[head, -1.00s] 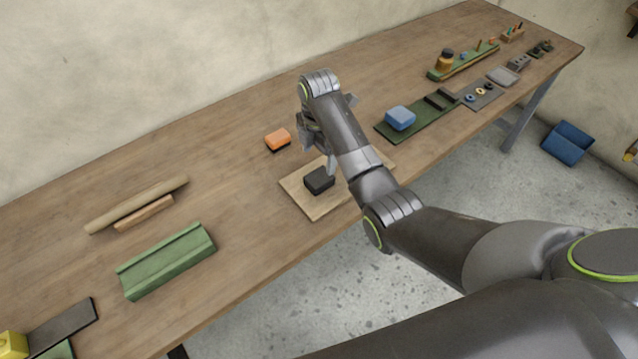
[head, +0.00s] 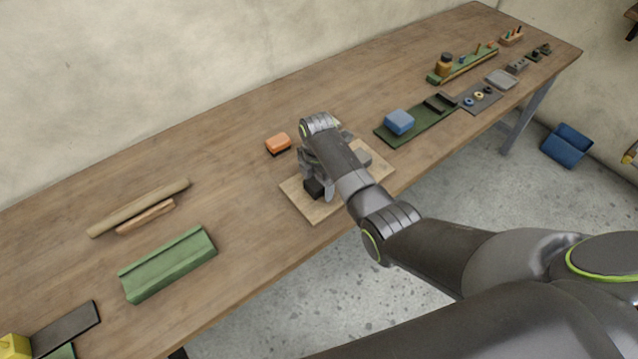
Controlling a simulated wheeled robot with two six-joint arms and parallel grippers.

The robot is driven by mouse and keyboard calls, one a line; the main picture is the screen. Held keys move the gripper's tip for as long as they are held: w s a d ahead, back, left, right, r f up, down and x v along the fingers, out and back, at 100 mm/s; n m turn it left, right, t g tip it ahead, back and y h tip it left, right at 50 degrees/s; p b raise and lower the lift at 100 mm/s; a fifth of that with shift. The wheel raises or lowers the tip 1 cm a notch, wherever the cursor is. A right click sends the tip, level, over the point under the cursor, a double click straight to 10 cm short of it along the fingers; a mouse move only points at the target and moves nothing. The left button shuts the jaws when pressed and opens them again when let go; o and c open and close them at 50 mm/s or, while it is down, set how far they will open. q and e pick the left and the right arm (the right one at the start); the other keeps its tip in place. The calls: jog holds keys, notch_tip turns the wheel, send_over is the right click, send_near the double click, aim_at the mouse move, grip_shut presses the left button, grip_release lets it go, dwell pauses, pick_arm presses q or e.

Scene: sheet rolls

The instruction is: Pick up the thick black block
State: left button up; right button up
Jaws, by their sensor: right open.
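The thick black block (head: 313,188) sits on a light wooden board (head: 311,211) on the workbench. My right gripper (head: 320,187) is low over the board, right at the block. It is open, and its fingers and my right arm hide much of the block. I cannot tell whether a finger touches the block. My left gripper is not in view.
An orange-topped block (head: 278,143) stands just behind the board. A green mat (head: 402,135) with a blue block (head: 399,121) lies to the right. A green channel piece (head: 167,263) and wooden rolls (head: 138,207) lie to the left. Bare bench (head: 235,205) lies between.

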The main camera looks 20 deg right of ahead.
jog(key=shift+c, duration=0.3)
jog(key=c, duration=1.1)
jog(key=shift+o, duration=0.2)
jog(key=shift+r, duration=0.1)
notch_tip(320, 180, up, 9)
jog(key=shift+r, duration=0.4)
jog(key=shift+w+d+r, duration=0.1)
jog(key=shift+r, duration=0.05)
